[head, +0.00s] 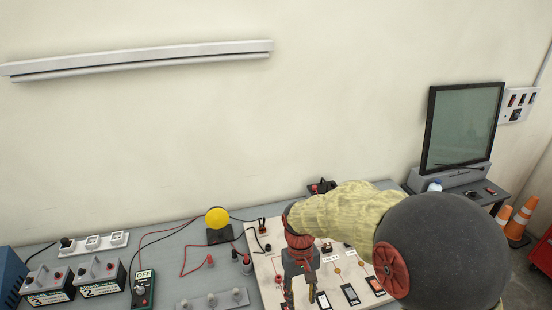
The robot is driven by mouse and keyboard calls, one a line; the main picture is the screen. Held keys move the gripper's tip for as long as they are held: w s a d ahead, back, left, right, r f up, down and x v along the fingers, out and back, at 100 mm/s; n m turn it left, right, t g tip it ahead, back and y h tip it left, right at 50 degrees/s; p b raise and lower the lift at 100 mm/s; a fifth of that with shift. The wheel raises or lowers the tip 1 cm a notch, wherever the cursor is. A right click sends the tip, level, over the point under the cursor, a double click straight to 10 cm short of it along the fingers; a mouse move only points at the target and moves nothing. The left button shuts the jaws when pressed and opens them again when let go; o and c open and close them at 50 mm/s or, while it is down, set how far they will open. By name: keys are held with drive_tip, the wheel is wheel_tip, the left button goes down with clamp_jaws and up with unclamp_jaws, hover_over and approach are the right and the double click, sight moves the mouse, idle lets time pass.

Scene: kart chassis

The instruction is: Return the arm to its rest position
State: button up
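My gripper (304,291) hangs at the end of my arm in the lower middle of the head view, pointing down over a pale panel (263,270) on the grey bench. Its two fingers show apart with a gap between them, and nothing is seen held. The fingertips reach the bottom edge of the picture, so their ends are hard to see. My arm, with a yellowish sleeve and a dark round joint, comes in from the lower right and hides part of the bench and panel.
Two battery-like boxes (100,276), a green meter (143,288) with leads, a yellow dome lamp (217,218) and a power strip (93,243) stand on the bench (180,262). A monitor (463,128) stands right, near traffic cones (522,215). The space before the upper wall is clear.

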drive_tip(key=s+d+r+m+t+b, duration=0.3)
drive_tip(key=s+d+r+t+b, duration=0.4)
drive_tip(key=s+d+r, duration=0.4)
drive_tip(key=s+r+t, duration=0.1)
drive_tip(key=s+r, duration=0.2)
drive_tip(key=s, duration=0.2)
drive_tip(key=shift+d+y, duration=0.3)
drive_tip(key=shift+d, duration=0.1)
